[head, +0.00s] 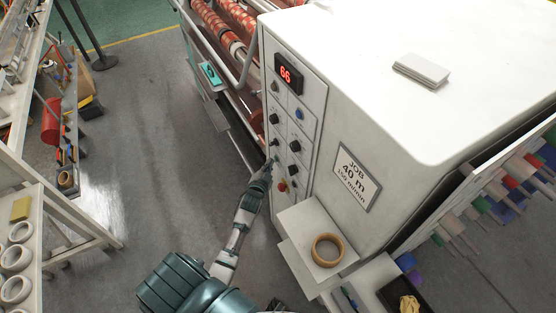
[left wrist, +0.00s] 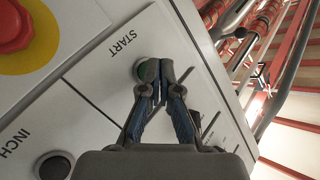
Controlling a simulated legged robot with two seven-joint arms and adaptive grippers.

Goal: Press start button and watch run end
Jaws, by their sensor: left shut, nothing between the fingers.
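The white machine (head: 400,110) has a control panel (head: 292,110) with several knobs and buttons and a red display (head: 286,74) reading 66. My left gripper (head: 269,165) is at the lower left part of the panel, shut and empty. In the left wrist view, its closed fingertips (left wrist: 160,70) are at the grey round start button (left wrist: 141,70) beside the word START, covering part of it. I cannot tell whether they press it. The red stop-type button on yellow (left wrist: 15,30) and the INCH button (left wrist: 54,166) are to the left. My right gripper is not in view.
A sign (head: 355,177) on the machine reads JOB 40 m. Red rollers (head: 215,22) and rails lie behind the panel. A tape roll (head: 328,250) sits on a small white shelf at the front. Shelves with tape rolls (head: 16,258) stand at left; the grey floor between is clear.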

